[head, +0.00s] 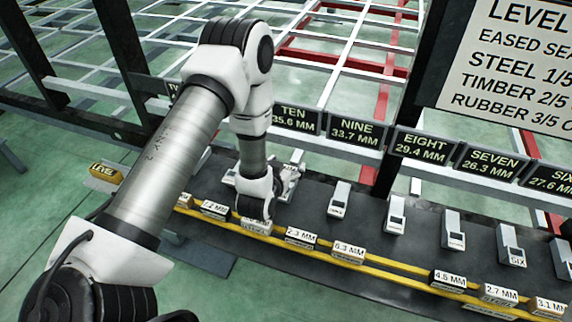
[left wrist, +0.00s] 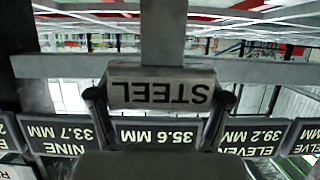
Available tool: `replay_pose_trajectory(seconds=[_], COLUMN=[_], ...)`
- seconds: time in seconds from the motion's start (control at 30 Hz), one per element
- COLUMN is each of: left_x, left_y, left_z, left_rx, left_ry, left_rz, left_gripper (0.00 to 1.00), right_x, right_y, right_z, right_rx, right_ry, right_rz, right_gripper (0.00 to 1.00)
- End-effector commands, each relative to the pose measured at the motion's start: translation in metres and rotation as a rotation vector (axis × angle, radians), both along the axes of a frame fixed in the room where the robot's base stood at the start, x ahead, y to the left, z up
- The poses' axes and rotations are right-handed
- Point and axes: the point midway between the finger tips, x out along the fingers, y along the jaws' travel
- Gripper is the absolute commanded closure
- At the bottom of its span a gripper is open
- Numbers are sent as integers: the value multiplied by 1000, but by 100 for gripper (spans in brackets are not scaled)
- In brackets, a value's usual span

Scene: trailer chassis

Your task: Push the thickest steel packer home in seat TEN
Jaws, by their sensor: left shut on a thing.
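My left gripper (head: 288,180) reaches over the dark shelf below the TEN sign (head: 297,118), which reads 35.6 MM. In the left wrist view, the two fingers (left wrist: 160,100) are shut on a grey block marked STEEL (left wrist: 161,88), its lettering upside down. The block is in front of a grey upright and beam, above the 35.6 MM sign (left wrist: 158,132) in that picture. My wrist and gripper hide seat TEN in the head view. I cannot tell how far the block is in its seat, nor its thickness. My right gripper is not in view.
Labelled packers stand along a yellow-edged rail, including 2.3 MM (head: 300,238), 6.3 MM (head: 348,252) and 4.6 MM (head: 447,281). Grey seat pieces stand behind, one below NINE (head: 339,199). A dark post (head: 410,100) rises right of NINE. A yellow level (head: 106,172) lies left.

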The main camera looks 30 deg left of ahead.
Motion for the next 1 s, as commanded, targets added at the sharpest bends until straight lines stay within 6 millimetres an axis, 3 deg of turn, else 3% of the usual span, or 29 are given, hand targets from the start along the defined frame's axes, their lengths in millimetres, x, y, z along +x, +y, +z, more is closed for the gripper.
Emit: replay_pose_trajectory(seconds=[1.0], left_x=[0], left_y=[0], left_z=[-23], left_rx=[0], left_ry=[0], left_rz=[0], left_gripper=[81], right_x=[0], right_y=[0], right_z=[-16], right_rx=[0], right_ry=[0], right_rz=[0], right_gripper=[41])
